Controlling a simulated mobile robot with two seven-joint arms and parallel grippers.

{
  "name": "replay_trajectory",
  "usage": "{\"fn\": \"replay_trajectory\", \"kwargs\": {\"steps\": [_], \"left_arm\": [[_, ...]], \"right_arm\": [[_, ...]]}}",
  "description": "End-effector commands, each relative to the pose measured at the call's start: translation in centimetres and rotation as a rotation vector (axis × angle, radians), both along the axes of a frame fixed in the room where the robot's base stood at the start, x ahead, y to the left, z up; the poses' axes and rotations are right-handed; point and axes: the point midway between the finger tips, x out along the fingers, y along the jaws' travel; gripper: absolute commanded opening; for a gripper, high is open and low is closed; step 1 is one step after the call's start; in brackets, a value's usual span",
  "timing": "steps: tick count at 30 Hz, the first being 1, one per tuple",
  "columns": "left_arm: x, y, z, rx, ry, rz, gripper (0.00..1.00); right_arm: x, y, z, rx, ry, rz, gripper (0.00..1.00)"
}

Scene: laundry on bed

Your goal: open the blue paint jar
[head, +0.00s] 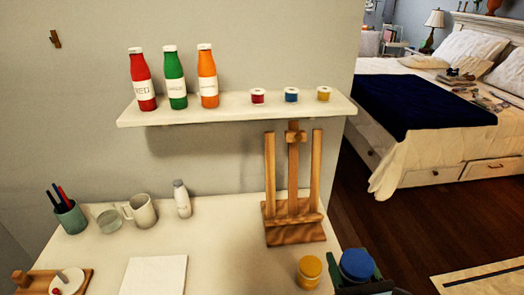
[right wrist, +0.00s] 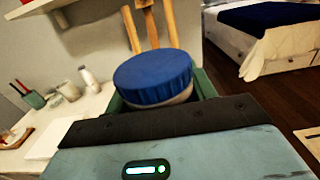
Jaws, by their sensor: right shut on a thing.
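The blue paint jar shows its ridged blue lid (head: 357,264) at the front right corner of the white table in the head view. In the right wrist view the blue paint jar (right wrist: 155,80) fills the middle, its lid on top and a pale body just below it. My right gripper (head: 360,279) is shut on the jar, with green fingers on either side; it also shows in the right wrist view (right wrist: 160,100). The lower part of the jar is hidden by the gripper, so I cannot tell whether it touches the table. My left gripper is not in view.
A yellow-lidded jar (head: 309,272) stands just left of the blue one. A wooden easel (head: 293,205) stands behind. A mug (head: 141,211), white bottle (head: 182,199) and pen cup (head: 70,217) are farther left. A shelf (head: 230,112) with bottles and small jars hangs above.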

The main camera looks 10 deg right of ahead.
Motion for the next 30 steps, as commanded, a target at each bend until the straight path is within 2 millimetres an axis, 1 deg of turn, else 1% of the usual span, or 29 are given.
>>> {"fn": "replay_trajectory", "kwargs": {"steps": [5,8,10,21,30], "left_arm": [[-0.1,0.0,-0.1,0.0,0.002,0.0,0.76],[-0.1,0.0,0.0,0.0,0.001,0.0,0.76],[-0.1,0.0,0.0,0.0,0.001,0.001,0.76],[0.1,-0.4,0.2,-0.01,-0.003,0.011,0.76],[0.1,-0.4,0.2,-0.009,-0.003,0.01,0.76]], "right_arm": [[0.1,0.1,0.1,0.0,-0.002,0.004,0.14],[0.3,0.6,0.1,0.001,-0.004,0.028,0.14],[0.7,1.4,0.2,0.0,-0.005,0.062,0.14],[3.3,8.2,0.7,-0.004,-0.008,0.365,0.14],[5.0,12.8,1.0,-0.003,-0.008,0.566,0.14]]}}
